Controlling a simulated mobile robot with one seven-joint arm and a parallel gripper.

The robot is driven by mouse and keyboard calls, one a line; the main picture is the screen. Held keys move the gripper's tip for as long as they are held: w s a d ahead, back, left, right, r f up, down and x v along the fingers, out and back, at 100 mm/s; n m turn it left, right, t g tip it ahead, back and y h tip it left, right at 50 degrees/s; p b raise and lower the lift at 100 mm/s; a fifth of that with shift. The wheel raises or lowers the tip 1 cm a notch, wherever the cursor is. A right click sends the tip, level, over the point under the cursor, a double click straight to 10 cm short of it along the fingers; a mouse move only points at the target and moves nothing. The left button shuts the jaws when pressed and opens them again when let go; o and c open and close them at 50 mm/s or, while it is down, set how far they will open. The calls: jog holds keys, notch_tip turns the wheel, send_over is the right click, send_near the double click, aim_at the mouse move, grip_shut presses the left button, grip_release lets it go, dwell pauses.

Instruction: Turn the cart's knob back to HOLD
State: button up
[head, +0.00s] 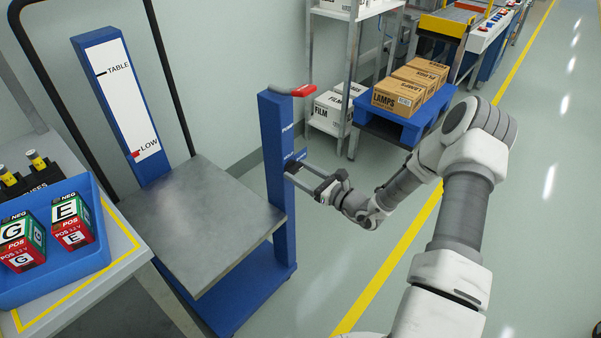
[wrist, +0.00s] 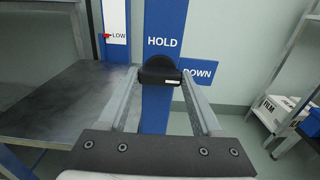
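The cart's knob (wrist: 160,72) is black and sits on the blue post (wrist: 165,115) below the word HOLD. Its bar lies about level, with a small white mark at its right end, on the side of the DOWN label (wrist: 200,72). My gripper (wrist: 161,74) has one finger on each side of the bar, with the fingertips close to its ends. Slight gaps seem to show, and firm contact cannot be made out. In the head view my gripper (head: 293,172) is at the post, where the knob is largely hidden.
The cart's grey platform (head: 200,220) is bare, with a red pointer at LOW (head: 136,154) on its scale. A red handle (head: 303,90) tops the post. A table with a blue tray (head: 85,262) of batteries stands left. Boxes on a blue stand (head: 395,128) are behind; floor at right is clear.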

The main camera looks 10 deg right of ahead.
jog(key=c, duration=0.8)
jog(key=shift+c, duration=0.2)
jog(key=shift+n, duration=0.4)
jog(key=n, duration=0.3)
jog(key=shift+n, duration=0.4)
jog(key=n+b, duration=0.6)
jog(key=n, duration=0.7)
jog(key=shift+f, duration=0.1)
jog(key=shift+n, duration=0.3)
